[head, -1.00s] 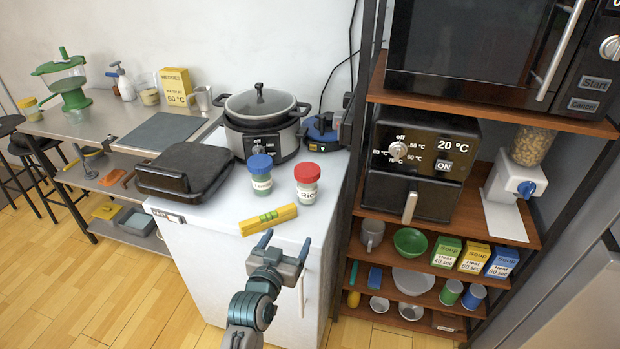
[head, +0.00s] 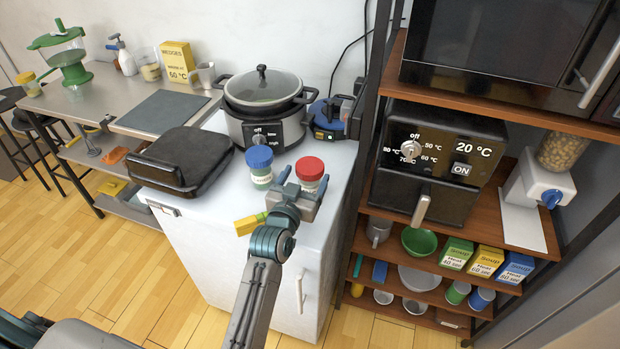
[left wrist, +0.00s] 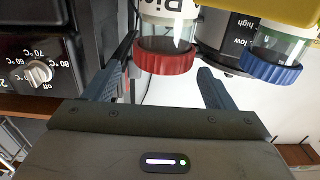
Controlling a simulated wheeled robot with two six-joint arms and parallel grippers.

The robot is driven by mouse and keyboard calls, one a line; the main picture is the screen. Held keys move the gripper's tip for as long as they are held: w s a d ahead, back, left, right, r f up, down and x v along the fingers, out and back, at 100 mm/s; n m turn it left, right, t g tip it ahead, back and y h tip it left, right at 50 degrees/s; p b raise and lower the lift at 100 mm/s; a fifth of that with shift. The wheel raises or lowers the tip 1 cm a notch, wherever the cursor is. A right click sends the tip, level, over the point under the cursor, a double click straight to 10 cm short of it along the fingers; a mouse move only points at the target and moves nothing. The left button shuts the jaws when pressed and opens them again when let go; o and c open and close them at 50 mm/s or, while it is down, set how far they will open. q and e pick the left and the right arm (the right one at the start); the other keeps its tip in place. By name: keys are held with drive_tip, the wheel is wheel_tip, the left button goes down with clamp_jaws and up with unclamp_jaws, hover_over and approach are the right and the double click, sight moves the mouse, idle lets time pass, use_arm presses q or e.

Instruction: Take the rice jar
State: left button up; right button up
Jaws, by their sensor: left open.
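The rice jar (head: 310,168) has a red lid and stands on the white cabinet top, right of a blue-lidded jar (head: 259,165). My left gripper (head: 303,186) is open, just in front of the rice jar, and hides its lower part in the head view. In the left wrist view, which is upside down, the red-lidded rice jar (left wrist: 166,58) shows between the two open fingers (left wrist: 166,80). I cannot tell how far the fingertips reach around it. The blue-lidded jar (left wrist: 272,62) is outside the fingers. My right gripper is not in view.
A yellow level (head: 248,224) lies in front of the jars, partly behind my gripper. A black grill (head: 185,160) is to the left and a slow cooker (head: 264,105) is behind. A shelf with an oven (head: 437,155) stands to the right.

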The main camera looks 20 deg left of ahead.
sight(310, 167)
use_arm(q)
drive_tip(key=w+p, duration=0.2)
drive_tip(key=w, duration=0.2)
drive_tip(key=shift+w+a+f, duration=0.15)
drive_tip(key=shift+w, duration=0.05)
drive_tip(key=shift+w+f, duration=0.15)
drive_tip(key=shift+w, duration=0.3)
drive_tip(key=shift+s, duration=0.1)
drive_tip(key=c, duration=1.4)
drive_tip(key=shift+c, duration=0.2)
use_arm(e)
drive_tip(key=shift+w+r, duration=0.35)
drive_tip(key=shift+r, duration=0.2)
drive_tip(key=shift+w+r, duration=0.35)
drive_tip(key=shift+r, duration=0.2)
